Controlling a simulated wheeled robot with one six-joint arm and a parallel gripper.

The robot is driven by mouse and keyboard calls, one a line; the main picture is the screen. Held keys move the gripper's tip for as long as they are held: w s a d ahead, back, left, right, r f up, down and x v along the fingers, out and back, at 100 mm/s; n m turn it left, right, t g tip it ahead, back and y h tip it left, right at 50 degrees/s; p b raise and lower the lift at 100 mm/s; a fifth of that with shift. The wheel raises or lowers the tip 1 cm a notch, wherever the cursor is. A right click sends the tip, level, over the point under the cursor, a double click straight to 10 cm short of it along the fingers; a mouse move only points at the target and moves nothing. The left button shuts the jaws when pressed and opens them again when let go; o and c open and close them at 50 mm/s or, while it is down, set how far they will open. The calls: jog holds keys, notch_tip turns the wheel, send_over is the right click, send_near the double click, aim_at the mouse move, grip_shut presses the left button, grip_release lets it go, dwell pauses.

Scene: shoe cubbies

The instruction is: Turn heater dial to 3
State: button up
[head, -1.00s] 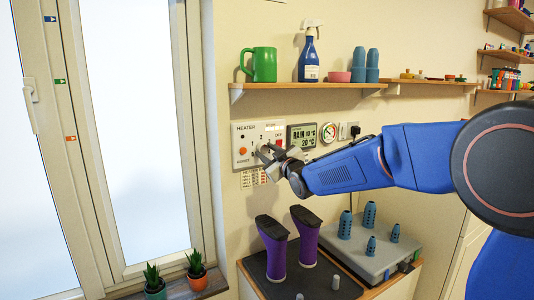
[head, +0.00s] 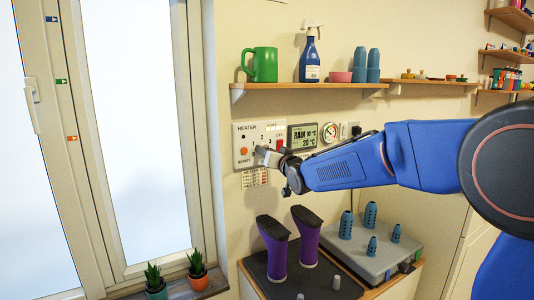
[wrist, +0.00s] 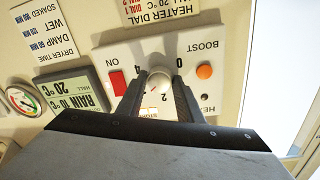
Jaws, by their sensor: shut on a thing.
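The heater panel (head: 243,131) is a white plate on the wall below the shelf, with printed numbers around a dial. In the wrist view, the panel (wrist: 205,45) appears upside down. The pale round dial knob (wrist: 158,78) sits between the two dark fingers of my gripper (wrist: 159,92), which is shut on it. In the head view my gripper (head: 268,156) covers the dial. A 2 shows just beside the knob; the pointer's exact setting is hard to tell.
An orange boost button (wrist: 204,71) and a red switch (wrist: 118,83) flank the dial. A weather display (head: 303,137) and a round gauge (head: 331,132) are to the right. The shelf (head: 300,87) is above.

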jog(key=shift+f+m, duration=0.1)
jog(key=shift+m, duration=0.5)
jog(key=o, duration=1.1)
jog(key=shift+c, duration=0.2)
jog(key=v, duration=1.7)
jog(key=shift+s, duration=0.15)
jog(key=shift+d, duration=0.2)
